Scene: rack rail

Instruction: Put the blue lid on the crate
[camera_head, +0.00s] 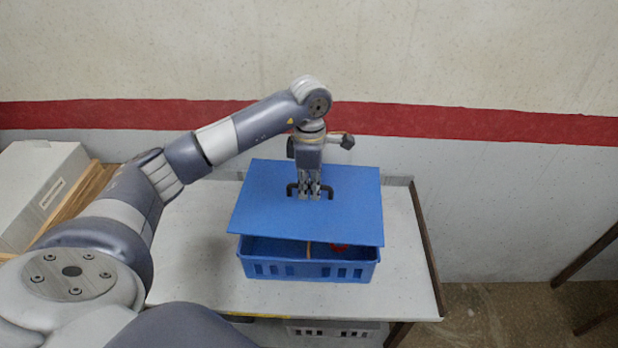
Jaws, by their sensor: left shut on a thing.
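The blue lid (345,220) is a flat panel with a dark handle (291,189) on top. My left gripper (310,196) is shut on the handle, near the middle of the lid. The lid is over the blue crate (310,270), covering most of its opening. A gap shows between the lid's front edge and the crate's front rim, and the lid looks a little tilted. Inside the crate, a red thing (339,247) and a tan divider or strip (308,250) show through the gap. The crate's back is hidden under the lid. My right gripper is not in view.
The crate stands on a light table (190,270), which has free room to the left and right of it. A white box (40,185) and wooden pieces (75,205) are at the left. A wall with a red stripe (450,121) is behind. Another container (335,332) shows below the table.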

